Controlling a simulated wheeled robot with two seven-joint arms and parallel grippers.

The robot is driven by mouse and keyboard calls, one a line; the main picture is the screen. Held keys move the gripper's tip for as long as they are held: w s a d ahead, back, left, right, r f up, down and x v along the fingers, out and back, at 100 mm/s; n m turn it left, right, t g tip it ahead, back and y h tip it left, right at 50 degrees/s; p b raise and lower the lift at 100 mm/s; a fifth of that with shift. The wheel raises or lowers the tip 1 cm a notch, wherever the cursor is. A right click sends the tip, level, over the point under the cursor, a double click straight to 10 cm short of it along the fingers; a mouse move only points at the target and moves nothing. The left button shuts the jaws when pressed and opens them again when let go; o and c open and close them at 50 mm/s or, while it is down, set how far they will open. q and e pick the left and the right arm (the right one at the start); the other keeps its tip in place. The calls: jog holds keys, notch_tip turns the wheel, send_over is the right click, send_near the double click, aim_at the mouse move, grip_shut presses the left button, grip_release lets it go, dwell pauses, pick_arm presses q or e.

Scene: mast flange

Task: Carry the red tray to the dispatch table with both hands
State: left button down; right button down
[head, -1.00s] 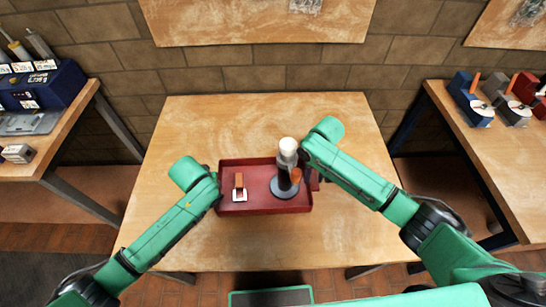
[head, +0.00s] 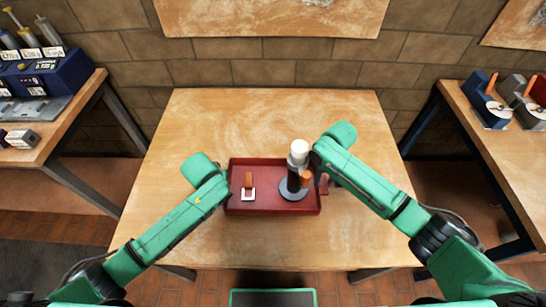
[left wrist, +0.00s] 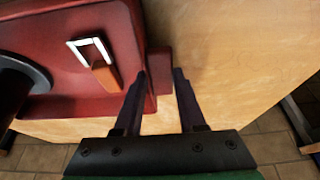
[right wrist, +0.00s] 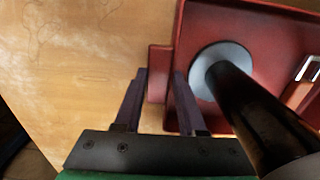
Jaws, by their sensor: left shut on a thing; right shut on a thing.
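The red tray (head: 236,207) is level over the middle wooden table (head: 300,240); I cannot tell whether it touches the top. My left gripper (left wrist: 160,74) is shut on the tray's left end tab (left wrist: 160,62). My right gripper (right wrist: 160,74) is shut on the right end tab (right wrist: 158,62). In the head view my arms partly hide the grips. No table is labelled as dispatch.
A left table (head: 62,135) carries a dark blue rack (head: 40,75) and a small box (head: 22,138). A right table (head: 500,160) carries blue and grey devices. A brick wall stands behind. Floor gaps separate the tables; the middle table is clear around the tray.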

pick_arm(q)
jog(key=shift+f+b, duration=0.4)
jog(key=shift+f, duration=0.3)
pick_arm(e)
jog(key=shift+d+f, duration=0.1)
jog(key=shift+f, duration=0.6)
pick_arm(q)
jog(key=c, duration=0.5)
grip_release()
jog(key=shift+r, duration=0.15)
pick_arm(e)
jog(key=c, duration=0.5)
grip_release()
jog(key=shift+r, duration=0.15)
pick_arm(q)
jog(key=shift+s, duration=0.1)
pick_arm(e)
jog(key=shift+r, duration=0.15)
pick_arm(q)
jog(key=v, duration=1.2)
pick_arm(e)
notch_tip(320, 180, up, 12)
jog(key=shift+s, duration=0.1)
